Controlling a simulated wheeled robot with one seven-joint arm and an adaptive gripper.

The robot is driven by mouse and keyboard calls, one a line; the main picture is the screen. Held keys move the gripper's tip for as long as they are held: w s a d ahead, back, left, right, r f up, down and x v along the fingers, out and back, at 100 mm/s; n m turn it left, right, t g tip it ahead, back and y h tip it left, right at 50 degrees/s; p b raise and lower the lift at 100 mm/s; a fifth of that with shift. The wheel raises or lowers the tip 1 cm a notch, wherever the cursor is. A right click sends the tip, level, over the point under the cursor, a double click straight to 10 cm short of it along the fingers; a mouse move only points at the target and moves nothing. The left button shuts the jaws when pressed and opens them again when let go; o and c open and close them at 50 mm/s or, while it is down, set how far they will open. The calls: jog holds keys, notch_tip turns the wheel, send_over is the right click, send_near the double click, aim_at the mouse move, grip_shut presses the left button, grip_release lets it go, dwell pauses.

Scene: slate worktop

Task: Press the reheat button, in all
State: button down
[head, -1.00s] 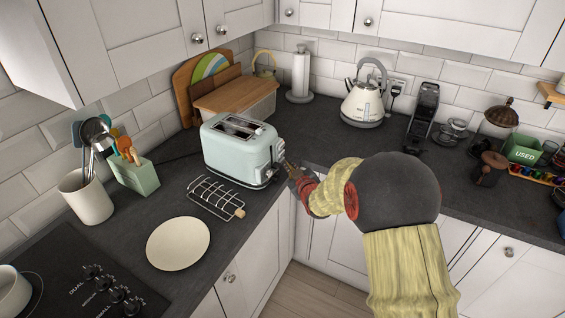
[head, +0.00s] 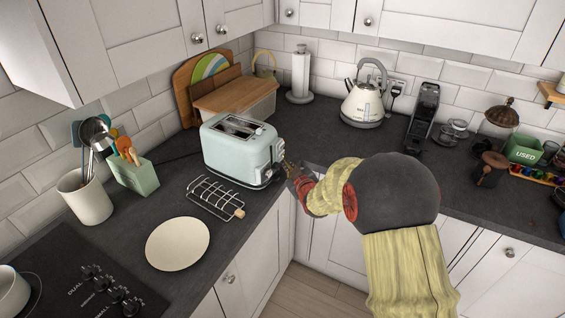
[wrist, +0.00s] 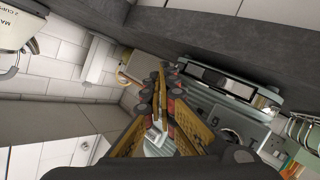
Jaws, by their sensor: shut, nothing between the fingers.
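A pale mint toaster (head: 238,150) stands on the dark worktop, with its control end facing right, toward my arm. My gripper (head: 287,168) is shut and empty, with its tips close to that control end. In the wrist view my gripper (wrist: 167,72) points at the toaster (wrist: 235,118), whose end panel shows a dial and small controls partly behind the fingers. The reheat button cannot be told apart from the other controls. Whether the fingertips touch the panel cannot be told.
A wire toast rack (head: 214,197) and a cream plate (head: 178,243) lie in front of the toaster. A wooden-lidded bread bin (head: 236,96) stands behind it. A kettle (head: 362,104) and paper towel holder (head: 300,75) stand at the back. The worktop between toaster and kettle is clear.

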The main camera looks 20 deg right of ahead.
jog(key=shift+s+d, duration=0.45)
jog(key=shift+s, duration=0.2)
jog(key=shift+s+d+p, duration=0.15)
jog(key=shift+s+d, duration=0.6)
jog(key=shift+s, duration=0.3)
jog(key=shift+s+d+p, duration=0.15)
jog(key=shift+s+d, duration=0.55)
jog(key=shift+s, duration=0.3)
jog(key=shift+f, duration=0.1)
